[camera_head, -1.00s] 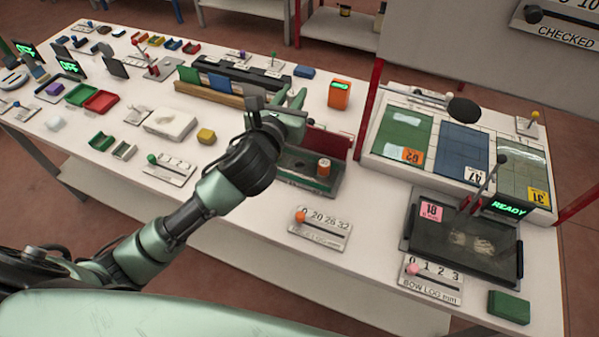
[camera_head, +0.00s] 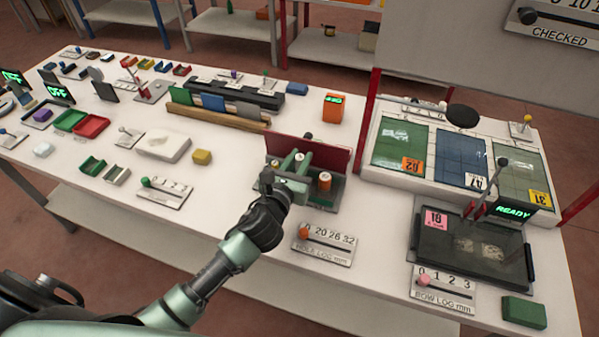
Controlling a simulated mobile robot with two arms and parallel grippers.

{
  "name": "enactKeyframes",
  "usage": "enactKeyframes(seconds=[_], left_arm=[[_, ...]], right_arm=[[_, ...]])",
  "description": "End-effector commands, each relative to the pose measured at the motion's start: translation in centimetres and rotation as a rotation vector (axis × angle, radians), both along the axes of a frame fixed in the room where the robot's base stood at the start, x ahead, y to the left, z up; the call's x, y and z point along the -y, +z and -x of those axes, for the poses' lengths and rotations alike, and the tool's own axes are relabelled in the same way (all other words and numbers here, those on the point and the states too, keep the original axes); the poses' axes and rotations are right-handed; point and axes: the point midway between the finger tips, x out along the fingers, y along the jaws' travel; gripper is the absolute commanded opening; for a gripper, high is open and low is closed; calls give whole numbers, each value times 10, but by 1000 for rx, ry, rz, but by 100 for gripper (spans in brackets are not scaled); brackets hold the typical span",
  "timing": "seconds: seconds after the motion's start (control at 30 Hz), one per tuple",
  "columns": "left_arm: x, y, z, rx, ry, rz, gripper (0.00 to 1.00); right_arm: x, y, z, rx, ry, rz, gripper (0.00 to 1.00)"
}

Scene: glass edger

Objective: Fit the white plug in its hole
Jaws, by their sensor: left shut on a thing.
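My left gripper (camera_head: 295,165) is over the dark tray of the red-backed station (camera_head: 325,153), its green fingers reaching into it. It is shut on a small piece with a pale top (camera_head: 298,157), which looks like the white plug. The fingers hide most of it, and I cannot tell whether it touches the tray or a hole. An orange cylinder with a pale top (camera_head: 325,181) stands in the tray just right of the fingers. No hole can be made out. My right gripper is not in view.
The hole log slider plate (camera_head: 324,243) lies in front of the station. An orange box with a green display (camera_head: 334,108) stands behind it. Glass panels (camera_head: 460,155) lie to the right.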

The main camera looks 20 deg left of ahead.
Motion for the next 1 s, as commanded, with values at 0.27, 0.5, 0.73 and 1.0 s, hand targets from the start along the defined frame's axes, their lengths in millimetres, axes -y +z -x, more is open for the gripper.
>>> enactKeyframes(seconds=[0.27,0.5,0.73,1.0], left_arm=[[0,-39,0,-3,2,3,0],[0,-44,0,0,0,0,0],[0,-48,0,0,0,0,0],[0,-48,0,-1,1,0,44]], right_arm=[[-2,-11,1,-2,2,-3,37],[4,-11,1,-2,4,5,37],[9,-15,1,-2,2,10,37],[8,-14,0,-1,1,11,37]])
